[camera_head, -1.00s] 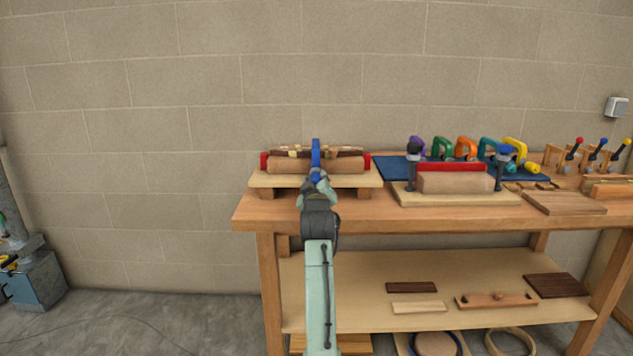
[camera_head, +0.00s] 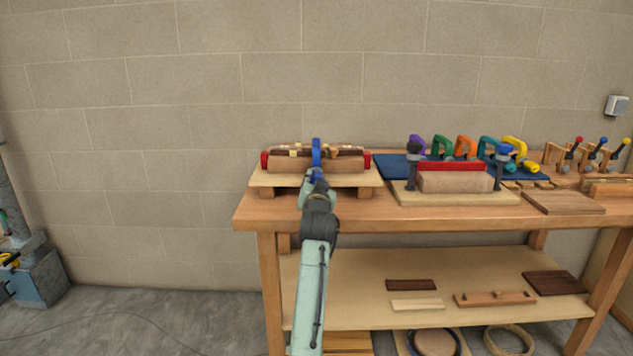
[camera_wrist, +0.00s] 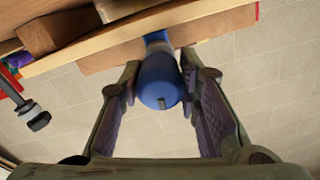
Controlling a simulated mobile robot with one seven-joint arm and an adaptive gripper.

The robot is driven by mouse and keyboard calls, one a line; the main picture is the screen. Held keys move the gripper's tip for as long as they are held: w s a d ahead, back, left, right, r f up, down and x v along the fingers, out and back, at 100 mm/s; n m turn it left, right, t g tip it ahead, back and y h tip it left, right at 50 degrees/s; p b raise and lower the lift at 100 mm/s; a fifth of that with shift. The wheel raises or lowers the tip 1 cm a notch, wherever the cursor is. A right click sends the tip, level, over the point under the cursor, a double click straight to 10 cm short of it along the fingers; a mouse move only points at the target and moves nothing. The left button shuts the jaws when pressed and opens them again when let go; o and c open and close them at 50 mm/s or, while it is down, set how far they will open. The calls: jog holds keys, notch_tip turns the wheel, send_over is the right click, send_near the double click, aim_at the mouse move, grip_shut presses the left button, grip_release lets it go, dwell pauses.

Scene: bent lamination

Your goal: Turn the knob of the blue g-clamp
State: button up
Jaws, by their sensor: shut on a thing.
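The blue g-clamp (camera_head: 316,152) stands at the middle of the bent lamination form (camera_head: 345,165) on the left of the bench, its frame reaching over the top. In the wrist view its blue knob (camera_wrist: 160,82) sits below the board edge, end toward the camera, with a dark slot on it. My gripper (camera_wrist: 160,80) has one finger on each side of the knob, shut on it near the fingertips. In the head view my arm hides the knob and the fingers.
The form rests on a raised board (camera_head: 270,181) on the workbench (camera_head: 420,216). A second form with a red strip (camera_head: 450,166) stands to the right. Several coloured clamps (camera_head: 465,146) stand on a blue mat (camera_head: 395,166) behind it. Wood pieces lie on the lower shelf (camera_head: 365,285).

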jog(key=m, duration=0.3)
jog(key=m+p, duration=0.1)
jog(key=m, duration=0.3)
jog(key=shift+a+r, duration=0.1)
jog(key=shift+r, duration=0.1)
jog(key=m+p, duration=0.1)
jog(key=m, duration=0.6)
jog(key=shift+r+m+p, duration=0.1)
jog(key=shift+m+p, duration=0.3)
jog(key=m+p, duration=0.1)
jog(key=m, duration=0.2)
jog(key=shift+m, duration=0.3)
jog(key=m+p, duration=0.1)
jog(key=m, duration=0.2)
jog(key=shift+r+m+p, duration=0.1)
jog(key=shift+m+p, duration=0.2)
jog(key=shift+p, duration=0.1)
jog(key=m+p, duration=0.1)
jog(key=m, duration=0.2)
jog(key=shift+m+p, duration=0.3)
jog(key=shift+p, duration=0.05)
jog(key=shift+m+p, duration=1)
jog(key=shift+m, duration=0.9)
